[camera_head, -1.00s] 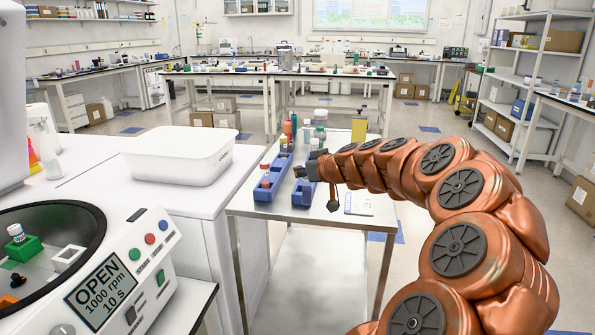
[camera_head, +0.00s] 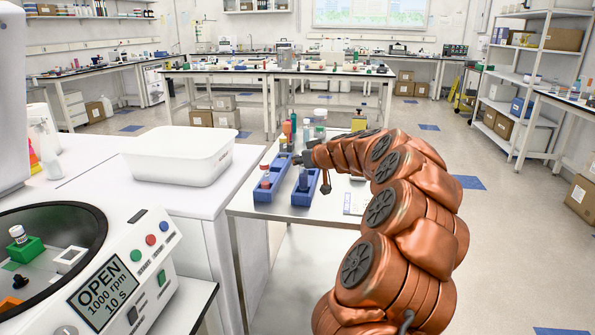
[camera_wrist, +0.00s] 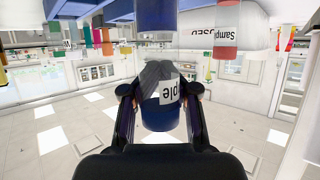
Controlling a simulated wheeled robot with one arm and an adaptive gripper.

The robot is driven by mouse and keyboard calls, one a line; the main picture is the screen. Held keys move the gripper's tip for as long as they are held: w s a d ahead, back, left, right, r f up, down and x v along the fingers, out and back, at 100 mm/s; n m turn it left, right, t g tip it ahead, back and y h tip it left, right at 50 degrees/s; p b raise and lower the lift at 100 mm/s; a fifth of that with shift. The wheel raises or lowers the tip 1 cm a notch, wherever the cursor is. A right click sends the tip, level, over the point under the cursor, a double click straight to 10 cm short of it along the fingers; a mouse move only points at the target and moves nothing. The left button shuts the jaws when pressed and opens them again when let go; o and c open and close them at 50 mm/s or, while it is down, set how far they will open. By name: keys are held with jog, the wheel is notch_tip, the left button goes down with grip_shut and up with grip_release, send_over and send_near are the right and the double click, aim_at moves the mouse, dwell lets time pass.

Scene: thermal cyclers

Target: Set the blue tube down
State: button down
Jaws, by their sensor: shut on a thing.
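My gripper (camera_head: 304,161) is over the right blue rack (camera_head: 297,200) on the small metal table. In the wrist view, which is upside down, my gripper (camera_wrist: 160,110) is shut on a tube with a blue cap (camera_wrist: 160,117) and a white label. In the head view the blue tube (camera_head: 303,179) shows small and upright beneath the gripper, at the right rack. I cannot tell whether its lower end touches the rack or sits in a slot. The left blue rack (camera_head: 263,195) stands beside it with a red-capped tube (camera_head: 265,178) in it.
A yellow item (camera_head: 359,123) is at the table's back right. A white tub (camera_head: 180,154) stands on the left bench, and an open centrifuge (camera_head: 125,265) is in front. The table's front is clear.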

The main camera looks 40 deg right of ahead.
jog(key=shift+f, duration=1.8)
jog(key=shift+f, duration=0.2)
jog(key=c, duration=0.9)
grip_release()
jog(key=shift+r, duration=0.1)
jog(key=shift+r, duration=0.15)
jog(key=b+v, duration=0.1)
jog(key=v, duration=1.1)
jog(key=shift+a, duration=0.1)
